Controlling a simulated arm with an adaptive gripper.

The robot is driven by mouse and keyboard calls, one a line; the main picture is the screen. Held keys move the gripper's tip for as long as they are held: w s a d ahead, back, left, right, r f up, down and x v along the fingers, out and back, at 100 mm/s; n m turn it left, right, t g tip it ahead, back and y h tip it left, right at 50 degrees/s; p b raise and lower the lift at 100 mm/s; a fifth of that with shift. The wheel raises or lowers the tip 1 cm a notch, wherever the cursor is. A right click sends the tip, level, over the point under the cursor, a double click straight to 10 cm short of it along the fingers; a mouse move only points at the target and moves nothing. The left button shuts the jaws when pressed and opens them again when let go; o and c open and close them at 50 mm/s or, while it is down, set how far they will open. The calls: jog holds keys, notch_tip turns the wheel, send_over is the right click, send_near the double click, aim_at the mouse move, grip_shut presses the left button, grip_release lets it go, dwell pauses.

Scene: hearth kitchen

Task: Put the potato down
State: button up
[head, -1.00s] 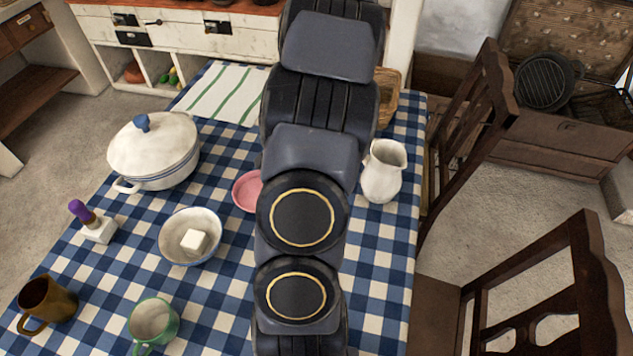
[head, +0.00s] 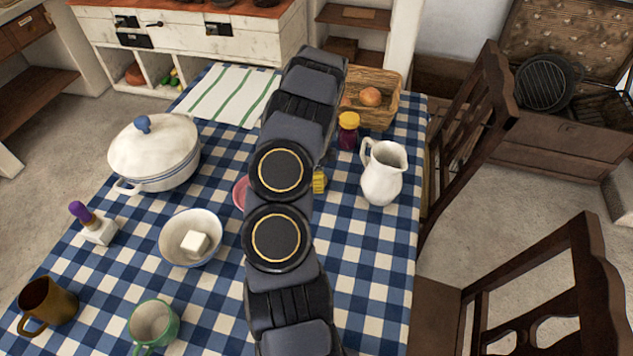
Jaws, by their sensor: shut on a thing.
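I see no thing that is clearly the potato. My gripper is hidden behind my own arm, which runs up the middle of the head view over the table, so what it holds does not show. A round orange-brown thing (head: 371,96) lies in the wicker basket (head: 388,112) at the table's far right; I cannot tell whether it is a bread roll or a vegetable. The blue-checked tablecloth (head: 345,285) covers the table.
A jar with a yellow lid (head: 348,130) and a white jug (head: 382,172) stand right of my arm. A small yellow thing (head: 319,182) and a pink dish (head: 240,193) are partly hidden by it. A white bowl (head: 178,243) and lidded pot (head: 155,155) stand left. The front right cloth is clear.

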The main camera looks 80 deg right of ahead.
jog(key=shift+f, duration=0.85)
jog(key=o, duration=1)
jog(key=shift+f, duration=0.15)
notch_tip(320, 180, up, 12)
jog(key=shift+r, duration=0.2)
